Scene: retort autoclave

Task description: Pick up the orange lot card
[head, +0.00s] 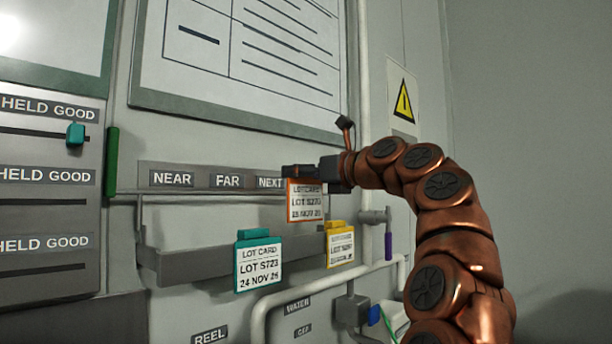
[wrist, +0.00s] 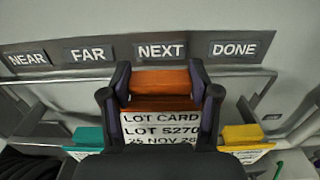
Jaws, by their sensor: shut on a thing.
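The orange lot card (head: 305,203) has an orange top band and a white face reading LOT S270, 25 NOV 26. It is upright below the NEXT label in the head view, higher than the teal and yellow cards. My gripper (head: 291,172) is shut on its orange top. In the wrist view my two dark fingers (wrist: 160,78) press on either side of the orange band, and the card (wrist: 158,118) shows between them; its lower part is hidden. I cannot tell whether the card touches the rack.
A teal card (head: 259,262) hangs on the grey rack (head: 200,262) to the left, and a yellow card (head: 341,246) hangs to the right. A white pipe (head: 262,315) and a valve with a purple handle (head: 388,244) are low on the right. A green bar (head: 112,160) is at left.

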